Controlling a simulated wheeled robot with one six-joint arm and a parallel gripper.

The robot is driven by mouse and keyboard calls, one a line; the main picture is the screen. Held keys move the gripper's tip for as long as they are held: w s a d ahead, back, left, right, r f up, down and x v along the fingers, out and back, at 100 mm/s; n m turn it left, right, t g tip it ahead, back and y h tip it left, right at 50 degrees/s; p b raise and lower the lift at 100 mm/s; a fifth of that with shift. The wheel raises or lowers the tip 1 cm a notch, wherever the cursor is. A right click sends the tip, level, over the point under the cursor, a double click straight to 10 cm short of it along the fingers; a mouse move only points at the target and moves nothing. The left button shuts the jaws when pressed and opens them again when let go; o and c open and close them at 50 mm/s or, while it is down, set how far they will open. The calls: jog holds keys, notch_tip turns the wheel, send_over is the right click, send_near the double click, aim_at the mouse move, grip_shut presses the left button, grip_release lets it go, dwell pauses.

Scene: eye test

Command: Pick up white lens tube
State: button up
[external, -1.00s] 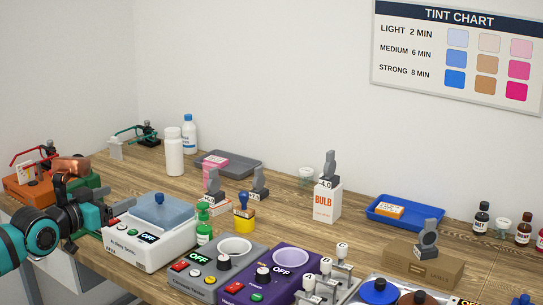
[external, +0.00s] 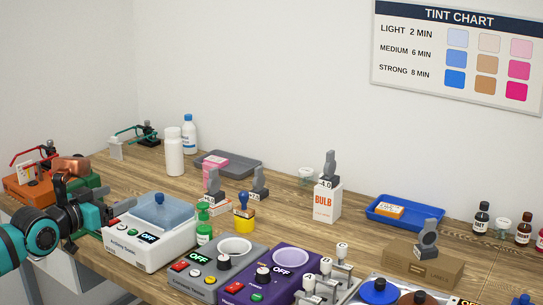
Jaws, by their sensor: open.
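My gripper (external: 108,208) is at the left front, beside the white machine with a blue lid, well apart from the cylinder. It is open, and I see nothing held in it. Its fingertips are small and partly lost against the dark arm parts.
A white machine with a blue lid (external: 150,244) stands close to my gripper. An orange device (external: 28,190) sits behind my arm. A blue-capped bottle (external: 189,134) stands right behind the cylinder, and a grey tray (external: 245,163) lies to its right. Bare wood (external: 140,180) lies in front of the cylinder.

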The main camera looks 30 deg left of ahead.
jog(key=w+a+r+n+g+y, duration=0.1)
jog(key=w+a+r+g, duration=0.1)
jog(key=w+r, duration=0.35)
jog(key=w+a+r+n+g+y, duration=0.1)
jog(key=w+a+r, duration=0.2)
jog(key=w, duration=0.5)
jog(key=w+a+r+n+g, duration=0.1)
jog(key=w+a+r+g, duration=0.15)
jog(key=w, duration=0.45)
jog(key=w+a+r+g, duration=0.1)
jog(key=w+a, duration=0.3)
jog(key=w, duration=0.2)
jog(key=n+g+y, duration=0.2)
jog(key=n+g, duration=0.2)
jog(key=g, duration=0.2)
send_over(172, 130)
jog(key=s+d, duration=0.5)
jog(key=s, duration=0.2)
notch_tip(172, 130, down, 6)
jog(key=shift+t, duration=0.25)
jog(key=x, duration=1.7)
jog(key=shift+d+f, duration=0.15)
jog(key=c, duration=1.4)
